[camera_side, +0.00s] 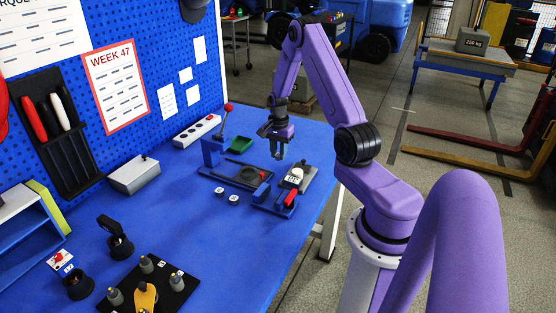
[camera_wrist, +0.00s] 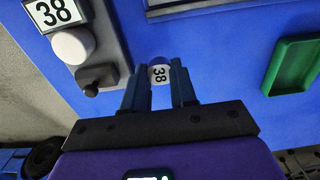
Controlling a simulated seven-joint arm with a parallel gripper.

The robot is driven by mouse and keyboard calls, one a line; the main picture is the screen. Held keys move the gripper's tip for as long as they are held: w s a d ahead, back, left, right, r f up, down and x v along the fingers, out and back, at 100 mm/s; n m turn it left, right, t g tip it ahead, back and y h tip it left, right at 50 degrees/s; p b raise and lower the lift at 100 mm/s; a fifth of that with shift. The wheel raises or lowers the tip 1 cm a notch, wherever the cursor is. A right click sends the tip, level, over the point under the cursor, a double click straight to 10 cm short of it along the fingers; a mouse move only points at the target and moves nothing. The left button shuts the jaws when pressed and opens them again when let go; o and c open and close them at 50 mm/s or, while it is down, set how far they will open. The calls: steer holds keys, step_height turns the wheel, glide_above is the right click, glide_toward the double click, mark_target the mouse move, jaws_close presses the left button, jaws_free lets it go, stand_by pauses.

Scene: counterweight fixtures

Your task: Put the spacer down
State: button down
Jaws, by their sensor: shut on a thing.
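In the wrist view, a small round spacer (camera_wrist: 159,73) with a white face marked 38 and a blue edge sits between my two fingertips. My gripper (camera_wrist: 160,88) is shut on it. In the side view my gripper (camera_side: 279,153) points down above the blue table, close to the grey block; the spacer is too small or hidden to make out there. The grey block (camera_side: 304,181) carries a number plate and a white round piece. In the wrist view the plate (camera_wrist: 55,12) reads 38, with the white round piece (camera_wrist: 72,46) and a dark knob (camera_wrist: 95,79) beside it.
A green tray (camera_side: 240,144) lies behind my gripper, beside a blue lever press (camera_side: 214,150). A dark fixture plate (camera_side: 238,176) and a red-handled blue clamp (camera_side: 285,200) stand close by. Two small white-faced pieces (camera_side: 220,190) lie left of them.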

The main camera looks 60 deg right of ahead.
mark_target(278, 154)
steer(key=shift+w+d+f, duration=0.2)
steer(key=shift+f, duration=1.6)
steer(key=shift+f, duration=0.15)
steer(key=c, duration=0.9)
jaws_free()
